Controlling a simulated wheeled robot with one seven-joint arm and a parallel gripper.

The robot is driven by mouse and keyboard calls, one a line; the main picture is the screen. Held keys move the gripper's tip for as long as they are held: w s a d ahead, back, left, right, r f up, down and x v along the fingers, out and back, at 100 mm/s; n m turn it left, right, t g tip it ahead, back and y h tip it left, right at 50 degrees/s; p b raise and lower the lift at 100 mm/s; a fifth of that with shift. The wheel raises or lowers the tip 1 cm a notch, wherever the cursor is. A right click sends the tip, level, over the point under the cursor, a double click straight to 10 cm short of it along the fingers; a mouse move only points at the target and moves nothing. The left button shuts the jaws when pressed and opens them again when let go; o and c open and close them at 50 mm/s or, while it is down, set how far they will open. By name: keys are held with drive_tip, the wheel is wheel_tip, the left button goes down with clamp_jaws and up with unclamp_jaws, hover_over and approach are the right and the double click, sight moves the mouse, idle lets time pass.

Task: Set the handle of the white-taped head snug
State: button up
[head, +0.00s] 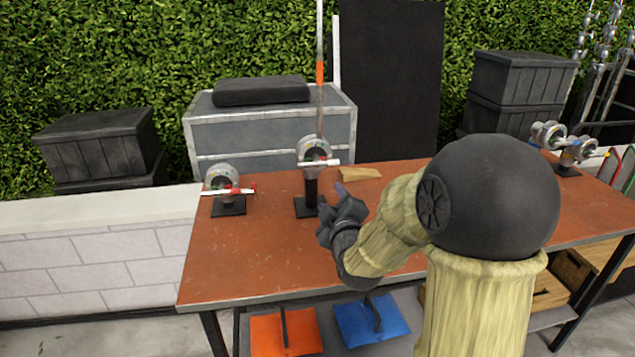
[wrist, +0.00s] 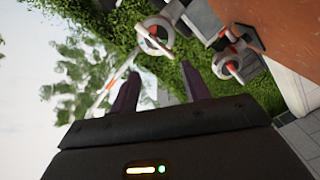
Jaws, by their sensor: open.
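A grip head with a grey round body and a white handle (head: 319,162) stands on a black post at the middle of the bench, with a tall rod (head: 319,100) banded orange rising from it. A second, lower head (head: 222,178) with a white-and-red handle stands to its left. White tape cannot be told apart from the pale handles. My gripper (head: 341,190) is open and empty, just right of and below the middle head, apart from it. In the wrist view, the middle head (wrist: 155,35) shows beyond the open fingers (wrist: 160,85), and the left head (wrist: 228,66) to their right.
The rust-red bench top (head: 260,250) is mostly clear in front. A tan wedge-like piece (head: 360,173) lies behind my gripper. More heads (head: 579,150) stand at the bench's far right. A grey case (head: 270,130) and a black panel (head: 390,80) stand behind.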

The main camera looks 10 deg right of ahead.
sight(319, 165)
drive_tip(key=shift+r, duration=0.2)
drive_tip(key=shift+w, duration=0.1)
drive_tip(key=w+p, duration=0.3)
drive_tip(key=w, duration=1.4)
drive_tip(key=shift+w, duration=0.2)
